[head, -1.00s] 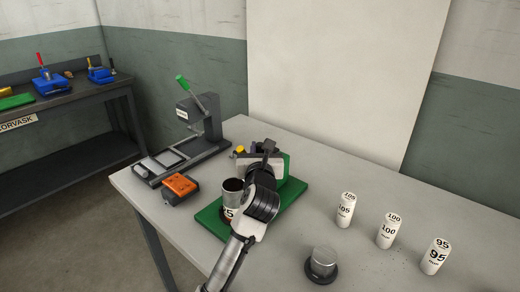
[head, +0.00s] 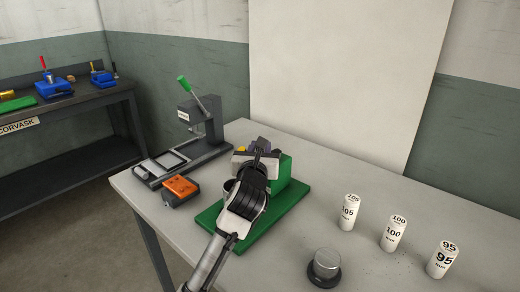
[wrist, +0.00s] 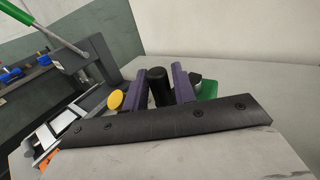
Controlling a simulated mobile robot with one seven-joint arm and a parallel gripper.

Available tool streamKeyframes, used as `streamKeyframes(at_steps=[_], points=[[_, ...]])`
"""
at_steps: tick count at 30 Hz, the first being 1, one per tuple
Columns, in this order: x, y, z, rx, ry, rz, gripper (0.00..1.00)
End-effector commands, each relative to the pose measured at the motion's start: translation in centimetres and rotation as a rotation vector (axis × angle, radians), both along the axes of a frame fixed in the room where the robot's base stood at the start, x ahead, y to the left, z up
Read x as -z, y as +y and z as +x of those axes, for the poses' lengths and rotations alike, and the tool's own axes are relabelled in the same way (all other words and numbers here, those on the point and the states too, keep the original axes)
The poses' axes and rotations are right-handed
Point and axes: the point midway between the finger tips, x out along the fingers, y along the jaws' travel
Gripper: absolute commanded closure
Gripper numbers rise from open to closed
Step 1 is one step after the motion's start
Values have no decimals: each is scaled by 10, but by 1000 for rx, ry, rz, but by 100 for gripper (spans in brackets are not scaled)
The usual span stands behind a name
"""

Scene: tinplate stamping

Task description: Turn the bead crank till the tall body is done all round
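The green bead machine (head: 292,166) stands on a green base (head: 295,198) on the table. My gripper (wrist: 160,78) has its two purple fingers on either side of the black crank knob (wrist: 160,90), apparently touching it. In the head view my gripper (head: 260,147) is over the machine's near face, and the crank is hidden there. The tall body (head: 228,185) is mostly hidden behind my wrist; only a bit of its rim shows. A yellow knob (wrist: 115,99) is left of the fingers. The bead itself cannot be seen.
White cylinders marked 105 (head: 349,213), 100 (head: 393,235) and 95 (head: 441,260) stand at the right. A round metal piece on a dark base (head: 325,266) is near the front.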

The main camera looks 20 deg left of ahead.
Motion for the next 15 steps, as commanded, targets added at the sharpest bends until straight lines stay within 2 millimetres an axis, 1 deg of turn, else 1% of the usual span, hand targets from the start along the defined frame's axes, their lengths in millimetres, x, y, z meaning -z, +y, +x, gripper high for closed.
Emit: streamKeyframes(at_steps=[5,8,11,15], points=[[1,-1,-5,-1,-1,0,73],[2,-3,-16,-2,-2,0,73],[3,-7,-35,-2,-3,1,73],[4,-14,-68,-2,-4,2,73]])
